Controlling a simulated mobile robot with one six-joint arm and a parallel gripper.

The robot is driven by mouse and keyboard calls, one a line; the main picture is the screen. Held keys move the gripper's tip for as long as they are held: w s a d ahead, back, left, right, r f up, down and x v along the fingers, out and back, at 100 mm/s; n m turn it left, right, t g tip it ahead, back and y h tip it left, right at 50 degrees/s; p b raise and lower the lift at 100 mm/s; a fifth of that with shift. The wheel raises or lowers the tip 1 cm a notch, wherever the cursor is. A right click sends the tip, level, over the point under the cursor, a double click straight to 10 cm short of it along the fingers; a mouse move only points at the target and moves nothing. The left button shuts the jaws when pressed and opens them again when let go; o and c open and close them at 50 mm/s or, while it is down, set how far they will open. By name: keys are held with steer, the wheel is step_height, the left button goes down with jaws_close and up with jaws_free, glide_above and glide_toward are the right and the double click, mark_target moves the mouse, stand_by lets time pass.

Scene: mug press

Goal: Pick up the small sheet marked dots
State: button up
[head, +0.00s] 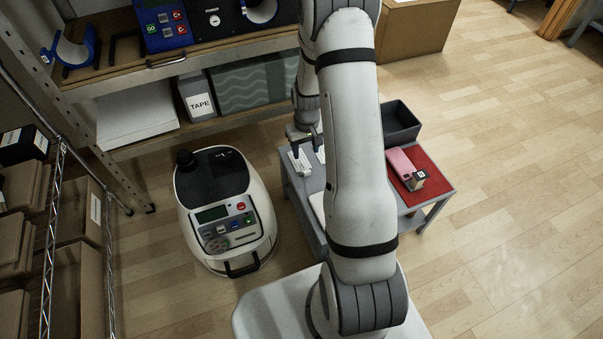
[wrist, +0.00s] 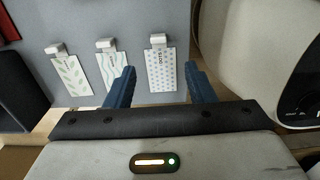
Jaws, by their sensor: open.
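The small sheet marked dots (wrist: 162,76) is white with a dotted pattern and printed lettering, with a pale clip (wrist: 158,39) at its top end. In the wrist view it lies on the grey table and appears between the two blue fingers of my gripper (wrist: 160,72). The gripper is open, with nothing clasped. I cannot tell how high the fingers are above the sheet. In the head view my gripper (head: 304,141) is over the table's left end, partly hidden behind my arm.
A wavy-lined sheet (wrist: 112,66) lies close to the left finger, and a leaf-patterned sheet (wrist: 68,72) lies farther left, each with a clip. The grey table (head: 440,182) also bears a dark bin (head: 401,122) and a red mat (head: 428,165). A white wheeled machine (head: 262,205) stands left of it.

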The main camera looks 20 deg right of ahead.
steer(key=b, duration=0.1)
glide_toward(307, 168)
steer(key=shift+s+a+f, duration=0.25)
steer(key=shift+s+f, duration=0.2)
steer(key=shift+s, duration=0.05)
steer(key=shift+s+a+f, duration=0.2)
steer(key=shift+s+f, duration=0.25)
step_height(307, 168, down, 5)
steer(key=b, duration=0.3)
steer(key=shift+s+a+f, duration=0.1)
steer(key=shift+f, duration=0.05)
steer(key=c, duration=1.1)
